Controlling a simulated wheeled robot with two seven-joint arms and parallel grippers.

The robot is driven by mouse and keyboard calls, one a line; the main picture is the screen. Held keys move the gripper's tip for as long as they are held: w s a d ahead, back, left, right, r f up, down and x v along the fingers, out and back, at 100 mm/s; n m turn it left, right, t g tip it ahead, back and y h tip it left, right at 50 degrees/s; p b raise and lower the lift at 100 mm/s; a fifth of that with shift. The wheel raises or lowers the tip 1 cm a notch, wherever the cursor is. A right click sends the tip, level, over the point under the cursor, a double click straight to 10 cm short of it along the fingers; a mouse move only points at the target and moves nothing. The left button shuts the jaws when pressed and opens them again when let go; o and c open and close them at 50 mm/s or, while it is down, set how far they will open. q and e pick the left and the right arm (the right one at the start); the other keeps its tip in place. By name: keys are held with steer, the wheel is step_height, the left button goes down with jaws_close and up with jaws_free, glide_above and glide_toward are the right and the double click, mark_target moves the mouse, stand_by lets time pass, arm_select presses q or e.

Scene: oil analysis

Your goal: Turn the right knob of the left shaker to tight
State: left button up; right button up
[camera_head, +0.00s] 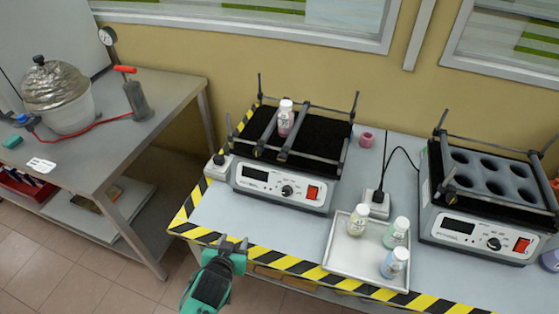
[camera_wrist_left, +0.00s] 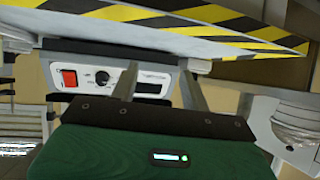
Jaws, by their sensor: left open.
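The left shaker (camera_head: 275,182) stands on the bench, with a black platform, metal bars, a dark display, a dial (camera_head: 287,190) and a red switch (camera_head: 313,192) on its front. A small bottle (camera_head: 285,118) stands among its bars. Dark clamp fittings (camera_head: 282,155) show at the near ends of the bars; which one is the right knob, and how tight it is, I cannot tell. My left gripper (camera_head: 233,243) is open and empty at the bench's front edge, in front and left of the shaker. In the left wrist view, the shaker's panel (camera_wrist_left: 120,80) appears upside down beyond the open fingers (camera_wrist_left: 160,75).
A tray (camera_head: 339,275) with several bottles sits right of my left gripper. A second shaker (camera_head: 470,235) stands at the right. A power strip (camera_head: 375,203) and cable lie between the shakers. Striped tape (camera_head: 255,255) marks the bench edge. A side table (camera_head: 110,150) stands left.

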mark_target(281, 159)
arm_select(q)
steer(key=w+d+r+m+t+h, duration=0.1)
steer(key=w+d+r+t+h, duration=0.2)
steer(key=r, duration=0.4)
steer(key=w+d+r+m+t+h, duration=0.1)
steer(key=w+d+r+t, duration=0.1)
steer(key=d+r, duration=0.45)
steer(key=x, duration=0.4)
steer(key=p+x, duration=0.1)
steer(key=x, duration=0.3)
steer(key=r+x, duration=0.1)
steer(key=x, duration=0.3)
steer(key=shift+w+a+r+p, duration=0.1)
steer(key=shift+w+a+p, duration=0.1)
steer(key=shift+w+p, duration=0.25)
steer(key=shift+w+d, duration=0.15)
steer(key=shift+w, duration=0.35)
steer(key=c, duration=1)
